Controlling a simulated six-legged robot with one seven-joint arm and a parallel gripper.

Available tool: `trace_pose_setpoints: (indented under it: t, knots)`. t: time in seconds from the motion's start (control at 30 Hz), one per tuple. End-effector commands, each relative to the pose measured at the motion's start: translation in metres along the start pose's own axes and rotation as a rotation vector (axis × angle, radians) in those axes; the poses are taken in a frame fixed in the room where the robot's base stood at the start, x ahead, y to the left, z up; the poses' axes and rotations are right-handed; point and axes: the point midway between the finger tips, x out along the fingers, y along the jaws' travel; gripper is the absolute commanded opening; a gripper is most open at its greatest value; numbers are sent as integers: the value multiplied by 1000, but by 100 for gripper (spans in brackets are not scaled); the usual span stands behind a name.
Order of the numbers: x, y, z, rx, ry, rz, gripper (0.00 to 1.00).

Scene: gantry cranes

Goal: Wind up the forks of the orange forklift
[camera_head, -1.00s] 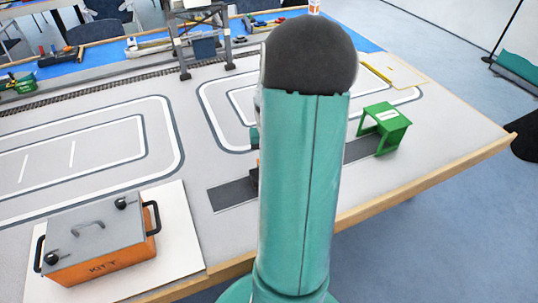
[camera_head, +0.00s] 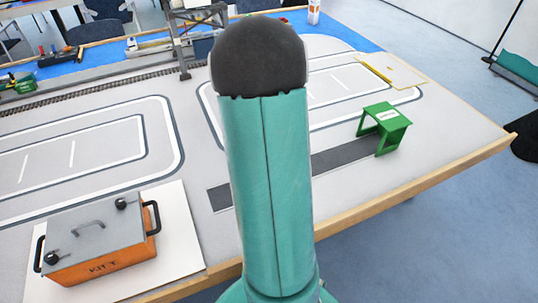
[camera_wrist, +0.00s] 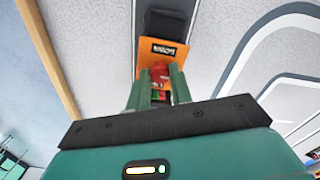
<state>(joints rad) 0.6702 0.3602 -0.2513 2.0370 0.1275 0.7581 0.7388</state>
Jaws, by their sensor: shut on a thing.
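The orange forklift (camera_wrist: 150,50) shows in the wrist view, with a black label and a dark part beyond it. In the head view it is hidden behind my arm. My gripper (camera_wrist: 160,74) reaches to its near end, with one green finger on each side of a red part (camera_wrist: 159,70). The fingers are shut on this red part, which looks like a knob or crank. Its exact shape and the contact are partly hidden between the fingers. The forks cannot be made out.
A green stand (camera_head: 384,126) is on the table at the right of the dark strip (camera_head: 345,156). An orange and grey box (camera_head: 100,245) sits on a white board at the front left. A grey gantry (camera_head: 184,50) stands behind. A wooden edge (camera_head: 400,199) borders the table front.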

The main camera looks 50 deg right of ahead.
Motion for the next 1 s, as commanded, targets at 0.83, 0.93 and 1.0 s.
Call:
trace_pose_setpoints:
  t: [0.83,0.93,1.0]
  knots:
    - [1,1,0,388,-2,2,0]
    - [1,1,0,389,-2,2,0]
    - [1,1,0,388,-2,2,0]
